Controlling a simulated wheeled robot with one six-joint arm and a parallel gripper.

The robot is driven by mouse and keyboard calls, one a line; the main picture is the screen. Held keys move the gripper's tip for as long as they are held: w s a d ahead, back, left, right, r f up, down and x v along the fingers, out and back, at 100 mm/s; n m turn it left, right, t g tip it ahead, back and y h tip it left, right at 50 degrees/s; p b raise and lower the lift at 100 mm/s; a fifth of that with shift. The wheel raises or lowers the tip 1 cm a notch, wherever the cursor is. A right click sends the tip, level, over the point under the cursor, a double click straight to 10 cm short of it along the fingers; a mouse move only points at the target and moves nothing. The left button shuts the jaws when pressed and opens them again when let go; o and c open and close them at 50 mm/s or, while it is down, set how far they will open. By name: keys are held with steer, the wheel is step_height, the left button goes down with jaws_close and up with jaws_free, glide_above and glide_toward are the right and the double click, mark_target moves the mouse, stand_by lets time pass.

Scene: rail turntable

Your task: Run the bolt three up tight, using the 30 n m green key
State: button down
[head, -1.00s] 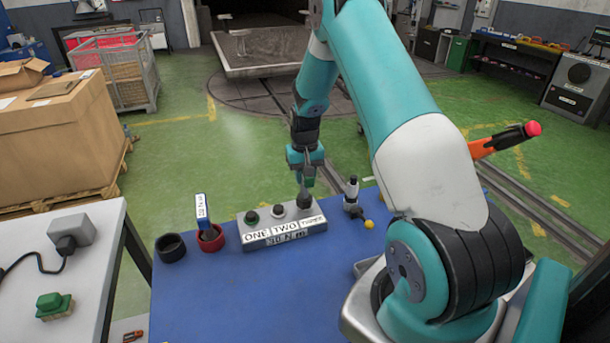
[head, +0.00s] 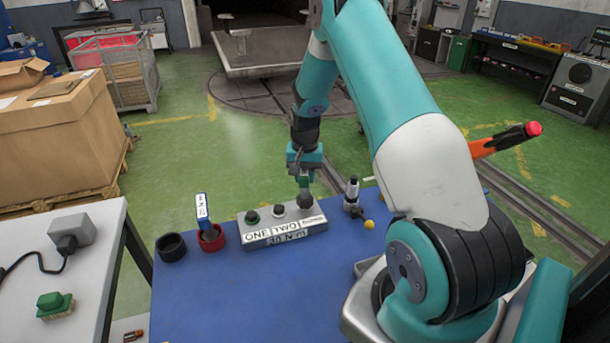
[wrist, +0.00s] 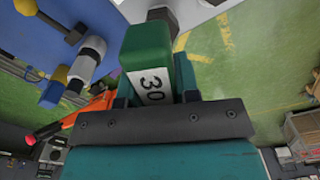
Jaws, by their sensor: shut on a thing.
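A pale grey block (head: 284,236) on the blue bench top carries the labels ONE, TWO, THREE and 30 N m. Bolt one (head: 252,217) and bolt two (head: 278,211) stand free at its left and middle. My gripper (head: 304,172) points down over the block's right end, shut on the green key (wrist: 150,55), whose white label reads 30. The key's dark socket (head: 305,199) is down at bolt three's place and hides the bolt. I cannot tell how fully it is seated.
A blue-handled key (head: 202,208) stands in a red cup (head: 212,240). An empty black cup (head: 171,247) is left of it. The bench front (head: 230,300) is clear.

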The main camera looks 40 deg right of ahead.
steer(key=shift+m, duration=0.8)
steer(key=shift+w+m, duration=0.1)
steer(key=shift+m, duration=0.6)
steer(key=shift+m, duration=0.7)
